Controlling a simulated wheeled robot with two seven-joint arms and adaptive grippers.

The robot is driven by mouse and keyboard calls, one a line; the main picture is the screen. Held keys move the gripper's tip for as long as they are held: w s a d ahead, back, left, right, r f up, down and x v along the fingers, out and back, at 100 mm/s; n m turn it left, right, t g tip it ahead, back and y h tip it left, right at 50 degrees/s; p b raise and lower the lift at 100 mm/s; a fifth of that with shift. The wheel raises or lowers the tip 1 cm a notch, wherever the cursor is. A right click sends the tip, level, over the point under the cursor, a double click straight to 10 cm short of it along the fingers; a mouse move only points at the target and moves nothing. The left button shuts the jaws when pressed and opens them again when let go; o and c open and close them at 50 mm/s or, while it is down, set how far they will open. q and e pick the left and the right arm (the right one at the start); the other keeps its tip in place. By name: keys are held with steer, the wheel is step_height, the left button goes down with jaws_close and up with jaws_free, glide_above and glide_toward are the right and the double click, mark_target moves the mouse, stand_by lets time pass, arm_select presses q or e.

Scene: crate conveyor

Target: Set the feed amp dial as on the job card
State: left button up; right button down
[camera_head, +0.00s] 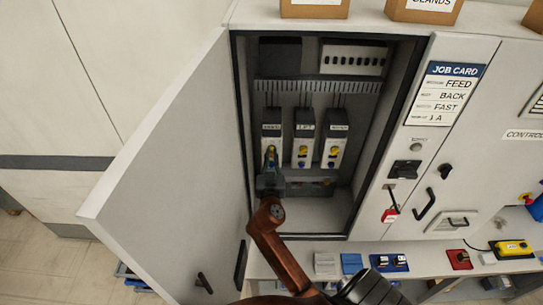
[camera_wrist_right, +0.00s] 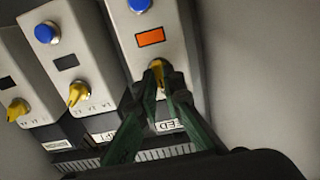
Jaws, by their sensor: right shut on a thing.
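The job card (camera_head: 443,93) on the closed door right of the open cabinet reads FEED, BACK, FAST and 1 A. The feed unit (camera_head: 272,126) is the leftmost of three pale units in the cabinet. Its yellow dial (camera_wrist_right: 157,65) sits between the fingertips of my right gripper (camera_wrist_right: 160,84), which is shut on it. In the head view my right gripper (camera_head: 270,160) covers the unit's lower part. An orange display (camera_wrist_right: 150,38) and a blue button (camera_wrist_right: 139,5) show on this unit. The dial's scale marks are hidden by the fingers. My left gripper is not seen.
The lift unit (camera_head: 304,130) and a third unit (camera_head: 335,134) stand close beside it, with their own yellow dials. The open cabinet door (camera_head: 180,170) stands to the left. A red padlock (camera_head: 390,215) hangs at the right. A shelf with small coloured blocks runs below.

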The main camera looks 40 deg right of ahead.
steer(key=shift+n, duration=0.3)
steer(key=n+p, duration=0.2)
steer(key=n, duration=0.7)
steer(key=shift+w+a+p, duration=0.1)
steer(key=shift+p, duration=0.2)
stand_by(0.3)
steer(key=c, duration=2.1)
jaws_free()
step_height(320, 180, up, 10)
